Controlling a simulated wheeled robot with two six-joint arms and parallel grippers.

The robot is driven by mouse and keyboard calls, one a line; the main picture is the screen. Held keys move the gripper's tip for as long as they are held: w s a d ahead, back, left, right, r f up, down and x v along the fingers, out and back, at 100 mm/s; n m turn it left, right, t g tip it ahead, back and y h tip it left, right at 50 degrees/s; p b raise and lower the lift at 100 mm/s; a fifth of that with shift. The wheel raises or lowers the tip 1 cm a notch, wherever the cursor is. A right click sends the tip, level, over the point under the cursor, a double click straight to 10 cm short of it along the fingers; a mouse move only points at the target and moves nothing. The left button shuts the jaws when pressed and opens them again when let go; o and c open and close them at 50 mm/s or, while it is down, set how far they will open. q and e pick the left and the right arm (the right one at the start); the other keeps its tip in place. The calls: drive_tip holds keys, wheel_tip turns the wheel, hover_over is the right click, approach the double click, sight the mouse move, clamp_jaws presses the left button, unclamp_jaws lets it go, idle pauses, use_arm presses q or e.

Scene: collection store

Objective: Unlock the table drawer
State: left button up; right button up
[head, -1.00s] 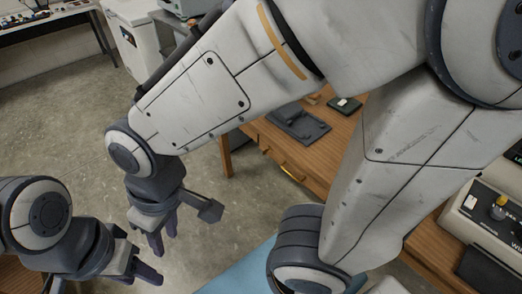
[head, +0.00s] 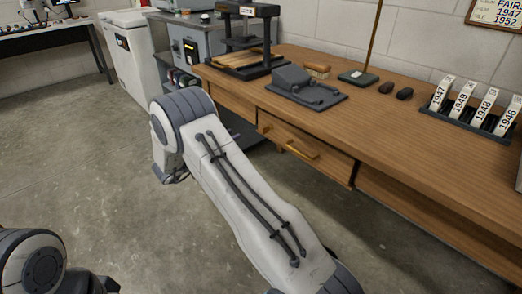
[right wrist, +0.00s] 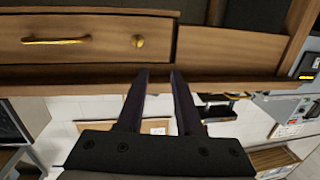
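The wooden table (head: 420,130) stands at the right in the head view. Its front drawer (head: 325,162) looks shut and has a brass bar handle (head: 302,150). A small brass piece (head: 265,128), perhaps a key or lock, sits left of the handle. In the right wrist view the picture is upside down, with the handle (right wrist: 57,40) left of the brass piece (right wrist: 138,41). My left gripper (head: 103,285) barely shows at the bottom left.
On the table are a dark grey device (head: 305,88), a brush (head: 317,70), a black press frame (head: 245,45) and a rack of year-labelled rolls (head: 470,112). A grey cabinet (head: 195,50) and a white chest (head: 130,50) stand behind. The floor at left is clear.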

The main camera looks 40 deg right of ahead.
use_arm(q)
wheel_tip(320, 180, down, 4)
drive_tip(key=b, duration=0.3)
drive_tip(key=shift+f, duration=0.1)
use_arm(e)
drive_tip(key=s+d+f+m+g+h, duration=0.1)
drive_tip(key=d+f+g, duration=0.1)
drive_tip(key=d, duration=1)
drive_tip(key=shift+s, duration=0.35)
drive_tip(key=shift+d, duration=0.1)
clamp_jaws()
